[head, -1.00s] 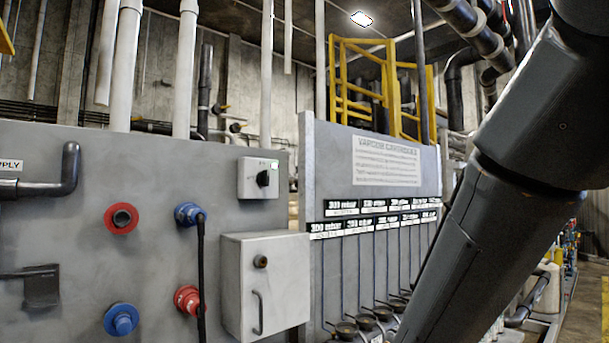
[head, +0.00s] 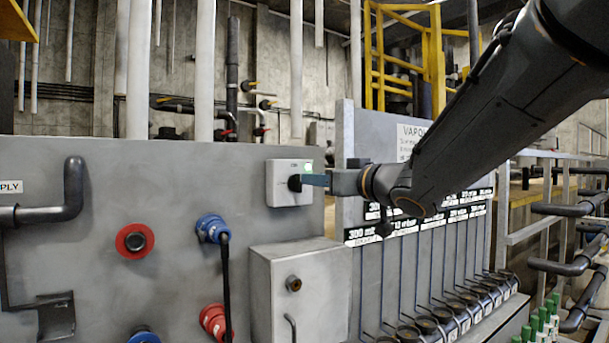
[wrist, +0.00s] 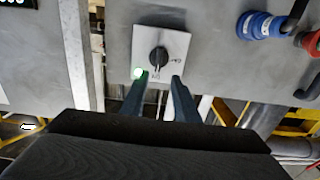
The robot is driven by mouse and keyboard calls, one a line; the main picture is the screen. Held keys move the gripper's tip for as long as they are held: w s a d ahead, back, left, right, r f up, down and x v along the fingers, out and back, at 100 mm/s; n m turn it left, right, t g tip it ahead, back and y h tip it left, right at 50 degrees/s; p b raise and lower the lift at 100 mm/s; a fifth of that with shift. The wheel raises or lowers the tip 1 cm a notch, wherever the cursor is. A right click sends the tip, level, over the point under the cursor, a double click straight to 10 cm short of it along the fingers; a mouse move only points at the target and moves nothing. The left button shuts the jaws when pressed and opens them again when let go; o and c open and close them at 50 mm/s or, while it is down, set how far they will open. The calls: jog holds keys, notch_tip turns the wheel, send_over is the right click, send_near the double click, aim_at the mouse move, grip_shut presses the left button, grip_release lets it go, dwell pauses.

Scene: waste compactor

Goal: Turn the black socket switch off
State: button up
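The black socket switch (head: 294,184) is a black rotary knob on a light grey box (head: 279,192) on the grey panel. A green lamp glows on the box. In the wrist view the knob (wrist: 158,58) lies just beyond and between my two fingertips, with the lamp beside the left finger. My gripper (head: 312,179) reaches in from the right, its dark fingers close to the knob. In the wrist view my gripper (wrist: 160,80) is open, with a clear gap between the fingers. I cannot tell whether a finger touches the knob.
A grey cabinet (head: 300,270) juts out below the switch. Red and blue sockets (head: 135,241) and a cabled blue plug (head: 211,228) are to the left. A gauge panel with thin rods (head: 425,255) stands to the right.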

aim_at(298, 183)
jog(key=p+x, duration=0.1)
jog(key=x, duration=0.5)
jog(key=shift+w, duration=0.3)
jog(key=shift+f, duration=0.15)
jog(key=shift+c, duration=0.3)
grip_shut()
